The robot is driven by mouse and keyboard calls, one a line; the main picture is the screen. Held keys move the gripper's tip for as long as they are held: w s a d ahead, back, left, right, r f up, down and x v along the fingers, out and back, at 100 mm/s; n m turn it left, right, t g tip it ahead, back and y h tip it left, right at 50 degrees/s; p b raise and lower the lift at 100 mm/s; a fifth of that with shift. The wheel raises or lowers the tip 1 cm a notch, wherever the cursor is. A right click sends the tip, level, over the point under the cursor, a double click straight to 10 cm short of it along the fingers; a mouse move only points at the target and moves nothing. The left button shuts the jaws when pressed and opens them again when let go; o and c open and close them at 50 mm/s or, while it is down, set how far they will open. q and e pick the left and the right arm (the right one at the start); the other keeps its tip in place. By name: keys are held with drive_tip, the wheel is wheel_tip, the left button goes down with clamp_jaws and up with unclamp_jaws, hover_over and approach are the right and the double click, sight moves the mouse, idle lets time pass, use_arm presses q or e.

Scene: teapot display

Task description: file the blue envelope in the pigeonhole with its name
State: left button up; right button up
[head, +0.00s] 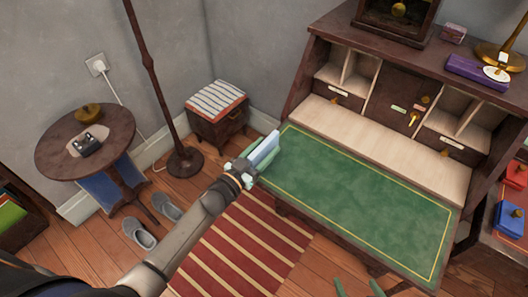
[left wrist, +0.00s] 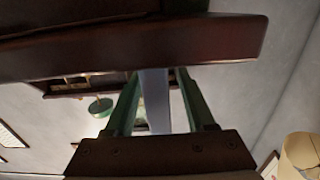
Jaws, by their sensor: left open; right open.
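A pale blue envelope (head: 264,148) stands on edge at the left corner of the desk's green writing surface. My left gripper (head: 254,165) is there, open, with the envelope between its fingers. In the left wrist view, the envelope (left wrist: 155,100) is a thin grey-blue strip between the green fingers (left wrist: 157,78); contact with either finger is unclear. The desk has left pigeonholes (head: 347,72) and right pigeonholes (head: 468,118) with small labels, too small to read. My right gripper (head: 358,289) is open and empty at the bottom edge, partly cut off.
The green writing surface (head: 355,195) is clear. A dark door (head: 400,100) with a key stands between the pigeonholes. A clock (head: 398,10) and a purple box (head: 476,72) sit on top. A round table (head: 55,160) and a lamp pole (head: 158,85) stand left.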

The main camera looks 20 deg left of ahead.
use_arm(q)
clamp_jaws()
idle(0.3)
idle(0.3)
